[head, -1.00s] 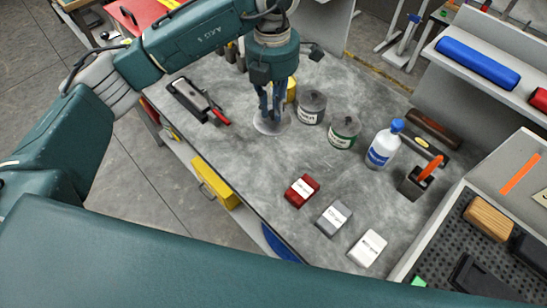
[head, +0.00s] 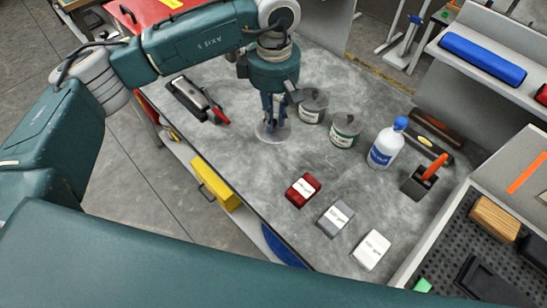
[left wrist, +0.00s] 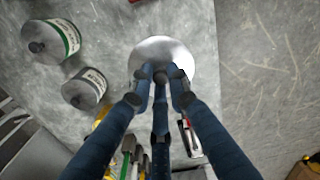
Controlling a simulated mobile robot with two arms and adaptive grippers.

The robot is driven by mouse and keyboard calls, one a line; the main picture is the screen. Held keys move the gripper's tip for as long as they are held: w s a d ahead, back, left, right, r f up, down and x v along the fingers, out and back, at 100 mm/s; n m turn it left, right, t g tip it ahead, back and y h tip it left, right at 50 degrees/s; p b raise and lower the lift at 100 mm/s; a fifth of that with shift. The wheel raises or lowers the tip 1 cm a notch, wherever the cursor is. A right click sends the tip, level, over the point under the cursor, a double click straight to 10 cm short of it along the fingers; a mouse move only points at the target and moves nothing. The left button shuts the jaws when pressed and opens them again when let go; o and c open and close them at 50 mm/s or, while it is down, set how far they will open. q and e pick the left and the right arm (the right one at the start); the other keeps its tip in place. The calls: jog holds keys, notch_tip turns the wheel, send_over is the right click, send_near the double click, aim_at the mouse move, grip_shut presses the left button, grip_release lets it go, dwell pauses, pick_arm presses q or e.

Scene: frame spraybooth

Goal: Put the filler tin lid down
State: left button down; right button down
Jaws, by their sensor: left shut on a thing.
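The filler tin lid (head: 264,137) is a pale round disc with a knob, low over or on the grey bench top; I cannot tell if it touches. My left gripper (head: 273,122) points down over it, its fingers shut on the knob. In the left wrist view the lid (left wrist: 163,50) shows beyond the fingers (left wrist: 161,76). Two tins stand to the right of the lid: a grey-labelled one (head: 313,107) and a green-labelled one (head: 345,131). My right gripper is not in view.
A black tool with a red handle (head: 190,99) lies left of the lid. Red (head: 302,190), grey (head: 335,218) and white (head: 371,250) blocks lie toward the front. A blue-capped bottle (head: 386,146) stands right. Bare bench surrounds the lid toward the front.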

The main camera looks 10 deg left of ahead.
pick_arm(q)
notch_tip(320, 180, down, 16)
jog(key=b, duration=0.5)
jog(key=shift+r+b, duration=0.15)
jog(key=shift+b, duration=0.15)
jog(key=shift+w, duration=0.1)
jog(key=shift+f, duration=0.2)
jog(key=c, duration=1.7)
grip_release()
jog(key=shift+o, duration=0.2)
jog(key=shift+r, duration=0.15)
